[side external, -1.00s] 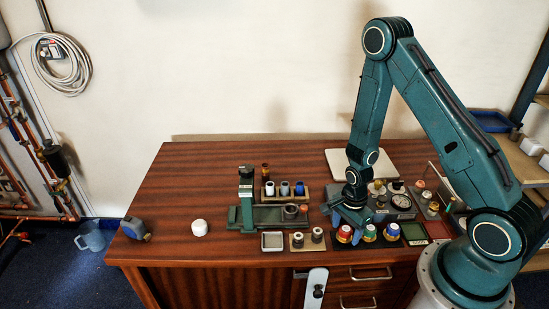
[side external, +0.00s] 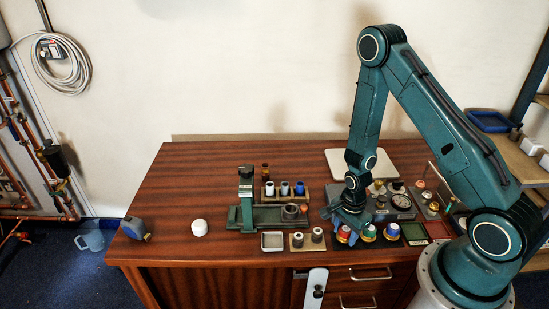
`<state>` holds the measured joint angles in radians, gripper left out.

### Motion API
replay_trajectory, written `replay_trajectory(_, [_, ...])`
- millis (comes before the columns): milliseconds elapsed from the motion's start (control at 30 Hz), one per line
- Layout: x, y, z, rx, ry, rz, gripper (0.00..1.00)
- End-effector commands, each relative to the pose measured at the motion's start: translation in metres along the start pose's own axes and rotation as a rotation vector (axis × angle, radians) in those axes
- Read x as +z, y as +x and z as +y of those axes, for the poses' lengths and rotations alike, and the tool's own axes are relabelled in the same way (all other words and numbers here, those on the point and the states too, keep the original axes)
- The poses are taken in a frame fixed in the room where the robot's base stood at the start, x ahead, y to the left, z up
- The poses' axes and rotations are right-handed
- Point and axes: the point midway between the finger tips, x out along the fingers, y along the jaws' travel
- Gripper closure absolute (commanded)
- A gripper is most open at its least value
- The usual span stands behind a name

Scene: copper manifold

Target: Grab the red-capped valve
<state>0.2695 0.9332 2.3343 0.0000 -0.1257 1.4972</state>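The red-capped valve (side external: 344,235) stands on a dark holder at the front of the table, leftmost of a row of three. A green-capped valve (side external: 368,233) and a blue-capped valve (side external: 392,230) stand to its right. My gripper (side external: 346,223) points down just above and behind the red-capped valve, and partly covers its top.
A green fixture (side external: 247,205) stands left of my gripper, with a rack of small bottles (side external: 285,190) behind. A small block with two fittings (side external: 307,241) is close on the left. A gauge unit (side external: 402,201) stands behind right. The table's left side is mostly clear.

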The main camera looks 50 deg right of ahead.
Motion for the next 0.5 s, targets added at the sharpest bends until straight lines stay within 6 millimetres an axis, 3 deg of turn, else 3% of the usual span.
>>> replay_trajectory(500, [0.0000,-0.0056,-0.0004,-0.001,0.000,0.000,0.82])
